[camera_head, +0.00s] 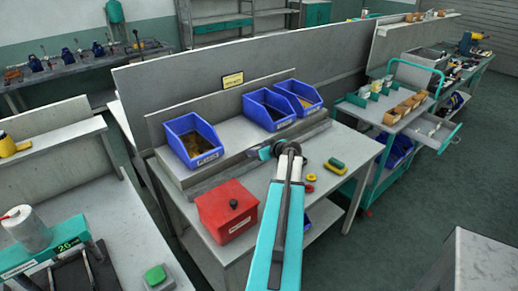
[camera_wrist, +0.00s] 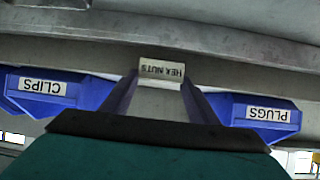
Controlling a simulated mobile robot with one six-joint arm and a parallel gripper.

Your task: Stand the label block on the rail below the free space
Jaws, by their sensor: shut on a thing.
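My gripper (camera_wrist: 161,82) is shut on the label block (camera_wrist: 162,72), a small pale block whose text HEX NUTS reads upside down in the wrist view. In the head view my gripper (camera_head: 260,153) is over the bench's long grey rail (camera_head: 219,176), in front of the free space (camera_head: 232,130) between the left blue bin (camera_head: 193,139) and the middle one (camera_head: 268,109). The wrist view shows a bin marked CLIPS (camera_wrist: 60,90) on one side and one marked PLUGS (camera_wrist: 262,115) on the other. I cannot tell whether the block touches the rail (camera_wrist: 65,47).
A red box (camera_head: 226,211) with a black knob stands on the bench's front left. Small yellow and red items (camera_head: 311,177) and a yellow-green object (camera_head: 334,166) lie right of my arm. A third blue bin (camera_head: 299,96) stands at the right. A teal cart (camera_head: 390,110) is beyond.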

